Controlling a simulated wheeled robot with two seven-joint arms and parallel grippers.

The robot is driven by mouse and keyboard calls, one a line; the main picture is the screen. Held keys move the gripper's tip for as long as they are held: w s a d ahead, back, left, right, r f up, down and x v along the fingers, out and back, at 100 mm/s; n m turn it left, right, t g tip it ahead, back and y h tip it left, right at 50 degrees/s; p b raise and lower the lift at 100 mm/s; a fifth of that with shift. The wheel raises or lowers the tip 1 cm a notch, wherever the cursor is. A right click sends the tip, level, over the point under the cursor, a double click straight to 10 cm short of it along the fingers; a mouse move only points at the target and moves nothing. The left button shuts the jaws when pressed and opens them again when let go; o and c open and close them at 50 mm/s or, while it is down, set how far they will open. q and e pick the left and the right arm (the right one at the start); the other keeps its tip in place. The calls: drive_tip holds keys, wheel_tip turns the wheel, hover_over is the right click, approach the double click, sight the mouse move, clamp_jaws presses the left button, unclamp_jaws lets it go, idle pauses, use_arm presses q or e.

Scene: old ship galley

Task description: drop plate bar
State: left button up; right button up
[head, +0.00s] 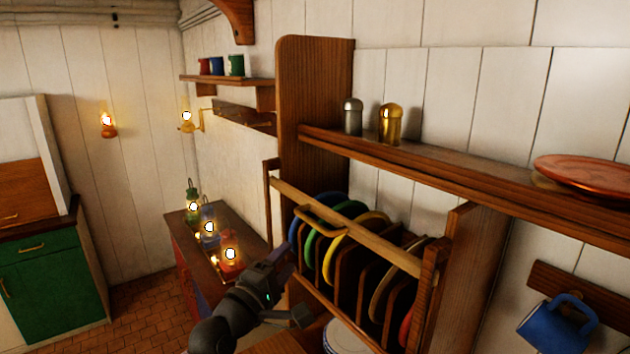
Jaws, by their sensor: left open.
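The plate bar (371,240) is a light wooden bar running across the front of the plate rack (462,265), high up between its two side posts. A brass-coloured handle (318,221) sits on its left part. Behind the bar, several coloured plates stand on edge between wooden dividers, among them a green plate (312,247) and a yellow plate (330,262). My left gripper (292,290) is open and empty, below and to the left of the handle, apart from it in the picture. Its exact depth relative to the rack is unclear. My right gripper is out of view.
A shelf (460,165) above the rack holds a silver shaker (352,116), a gold shaker (390,124) and a copper plate (585,170). Lit lanterns (230,255) stand on a cabinet at left. A blue mug (557,325) hangs at lower right. Some floor is free at lower left.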

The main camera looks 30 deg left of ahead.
sight(313, 221)
use_arm(q)
drive_tip(key=w+r, duration=0.1)
drive_tip(key=w, duration=0.2)
drive_tip(key=w+r, duration=0.1)
drive_tip(key=w, duration=0.2)
drive_tip(key=w+r, duration=0.1)
drive_tip(key=w, duration=0.2)
drive_tip(key=shift+w+b, duration=0.4)
clamp_jaws()
idle(0.9)
